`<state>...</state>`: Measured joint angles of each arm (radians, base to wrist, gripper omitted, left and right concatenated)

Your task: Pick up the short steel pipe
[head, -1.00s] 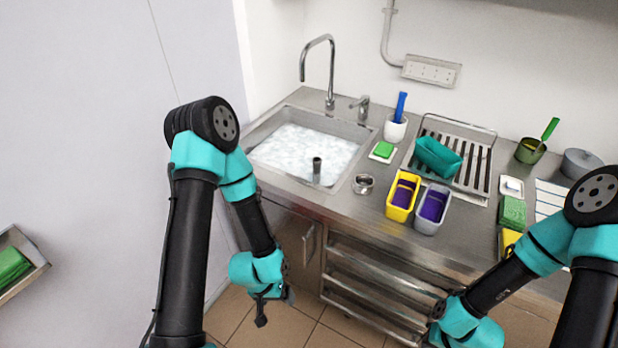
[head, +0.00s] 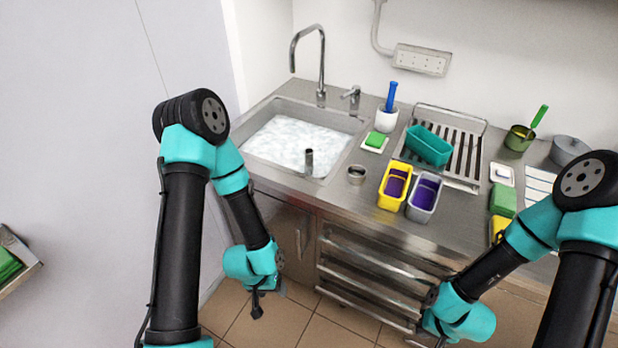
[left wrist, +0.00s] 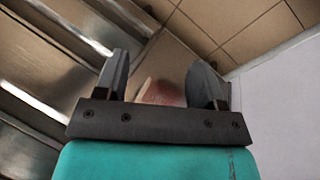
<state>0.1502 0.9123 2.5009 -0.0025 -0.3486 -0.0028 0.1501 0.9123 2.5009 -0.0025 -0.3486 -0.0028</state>
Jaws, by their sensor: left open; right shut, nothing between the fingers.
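A short upright steel pipe (head: 309,161) stands at the front right of the sink (head: 338,121), its lower end hidden in the white foam (head: 290,142). My left gripper (head: 258,304) is open and empty, low in front of the cabinet and well below the sink. Its two fingers (left wrist: 162,80) are spread apart in the left wrist view, with floor tiles and a blurred reddish patch beyond them. My right gripper (head: 428,342) is shut and empty at the bottom edge of the head view, partly cut off.
A small steel ring-shaped cup (head: 356,174) sits on the counter right of the pipe. Yellow (head: 394,186) and grey (head: 424,197) tubs, a teal tub (head: 429,146) on a rack and a white cup (head: 387,119) stand farther right. A tall faucet (head: 322,66) rises behind the sink.

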